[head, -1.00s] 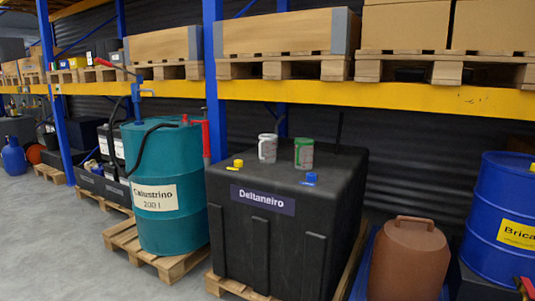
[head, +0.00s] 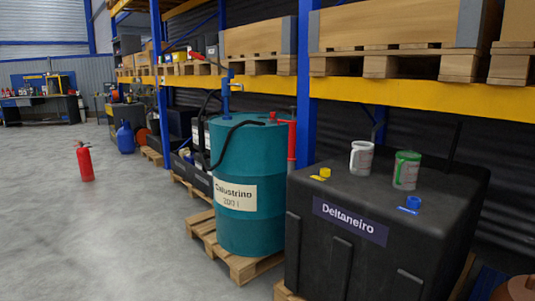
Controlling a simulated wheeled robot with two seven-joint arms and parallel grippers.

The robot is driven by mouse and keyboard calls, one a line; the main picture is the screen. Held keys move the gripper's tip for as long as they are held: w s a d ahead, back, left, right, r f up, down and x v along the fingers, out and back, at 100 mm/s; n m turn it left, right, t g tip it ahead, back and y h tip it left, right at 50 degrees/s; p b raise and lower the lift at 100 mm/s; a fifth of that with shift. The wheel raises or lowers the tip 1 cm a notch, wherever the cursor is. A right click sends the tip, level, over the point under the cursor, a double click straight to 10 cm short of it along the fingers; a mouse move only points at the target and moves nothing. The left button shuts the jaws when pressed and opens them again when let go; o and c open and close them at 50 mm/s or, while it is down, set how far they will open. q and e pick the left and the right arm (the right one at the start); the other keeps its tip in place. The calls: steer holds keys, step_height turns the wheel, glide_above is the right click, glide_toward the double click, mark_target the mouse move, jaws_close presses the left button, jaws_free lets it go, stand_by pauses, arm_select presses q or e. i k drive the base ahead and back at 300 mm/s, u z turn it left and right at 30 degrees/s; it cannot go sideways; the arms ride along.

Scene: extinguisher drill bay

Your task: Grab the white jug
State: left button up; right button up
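A yellow cap (head: 325,172) and a blue cap (head: 413,203) are on the tank top near the jugs. Neither of my grippers shows in the head view.
A teal Calustrino drum (head: 247,160) stands on a wooden pallet (head: 200,232) left of the tank. A red extinguisher (head: 84,161) stands on open grey floor at the left. A yellow shelf beam (head: 430,98) with loaded pallets runs above the tank.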

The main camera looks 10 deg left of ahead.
mark_target(362, 153)
steer(key=u, duration=0.95)
steer(key=i, duration=1.45)
steer(key=z, duration=0.3)
steer(key=i, duration=1.6)
steer(key=z, duration=0.95)
